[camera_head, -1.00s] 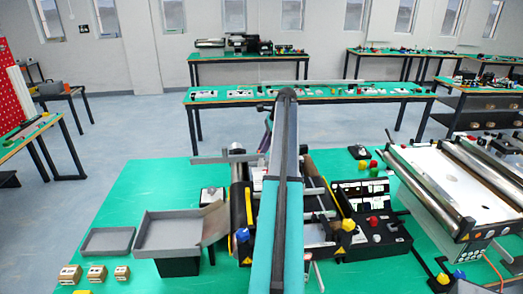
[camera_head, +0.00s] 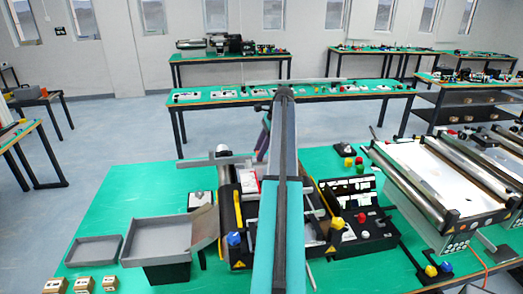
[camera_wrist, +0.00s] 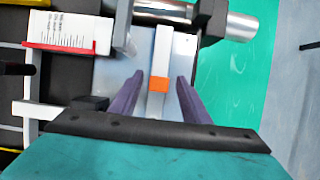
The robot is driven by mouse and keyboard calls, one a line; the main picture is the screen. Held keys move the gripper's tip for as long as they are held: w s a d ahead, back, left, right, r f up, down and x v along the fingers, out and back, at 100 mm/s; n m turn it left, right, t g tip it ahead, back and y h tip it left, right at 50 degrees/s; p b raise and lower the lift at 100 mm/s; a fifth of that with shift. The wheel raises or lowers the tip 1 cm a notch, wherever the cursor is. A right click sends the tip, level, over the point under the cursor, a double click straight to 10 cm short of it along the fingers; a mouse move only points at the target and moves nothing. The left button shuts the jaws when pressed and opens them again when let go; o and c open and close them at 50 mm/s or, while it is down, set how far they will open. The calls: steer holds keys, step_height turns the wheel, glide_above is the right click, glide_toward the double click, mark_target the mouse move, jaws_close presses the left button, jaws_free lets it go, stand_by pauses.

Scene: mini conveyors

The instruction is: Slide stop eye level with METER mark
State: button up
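In the wrist view my gripper (camera_wrist: 158,84) is open. Its two purple fingers stand on either side of a pale upright bar with an orange block (camera_wrist: 159,85) on it, with gaps on both sides. I cannot tell for certain whether this bar is the slide stop. A white scale card (camera_wrist: 72,28) with black tick marks and a red lower edge lies at the upper left of that view. Its lettering is too small to read, so the METER mark cannot be made out.
A grey tray (camera_head: 160,237) stands left of the conveyor, beside a flat tray (camera_head: 93,250) and small boxes (camera_head: 83,284). A black control box (camera_head: 362,232) with coloured buttons and a larger conveyor (camera_head: 440,178) stand to the right. A metal roller (camera_wrist: 228,25) is near the fingers.

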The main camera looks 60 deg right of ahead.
steer(key=shift+f, duration=0.1)
stand_by(0.3)
steer(key=shift+b+v, duration=0.4)
steer(key=shift+v, duration=0.4)
steer(key=p+v, duration=0.1)
steer(key=v, duration=1.1)
